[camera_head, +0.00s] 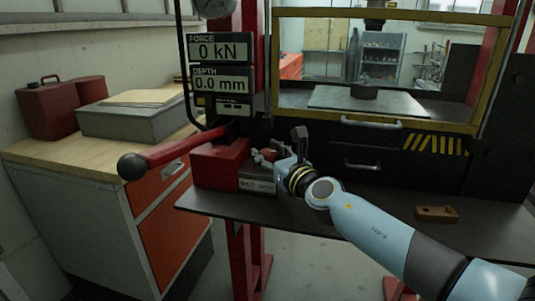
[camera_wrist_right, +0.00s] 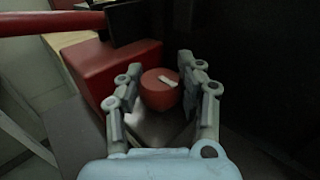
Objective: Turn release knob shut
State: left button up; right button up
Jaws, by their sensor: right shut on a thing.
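The release knob (camera_wrist_right: 158,92) is a round red knob with a white mark on its face, in the middle of the right wrist view. It sits beside the red pump block (camera_head: 218,163), which also shows in the wrist view (camera_wrist_right: 112,68). My right gripper (camera_wrist_right: 160,72) has one finger on each side of the knob and is shut on it. In the head view my right gripper (camera_head: 263,158) is at the right side of the red block and largely hides the knob. My left gripper is not in view.
A red pump lever (camera_head: 180,150) with a black ball end sticks out left. Displays above read force 0 kN (camera_head: 220,49) and depth 0.0 mm (camera_head: 220,84). A yellow-framed guard (camera_head: 390,122) stands behind. A small brown block (camera_head: 437,214) lies on the dark bench at right.

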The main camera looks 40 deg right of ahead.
jog(key=c, duration=0.4)
jog(key=shift+f+m+h+p, duration=0.1)
jog(key=shift+m+h+p, duration=0.35)
jog(key=shift+h, duration=0.25)
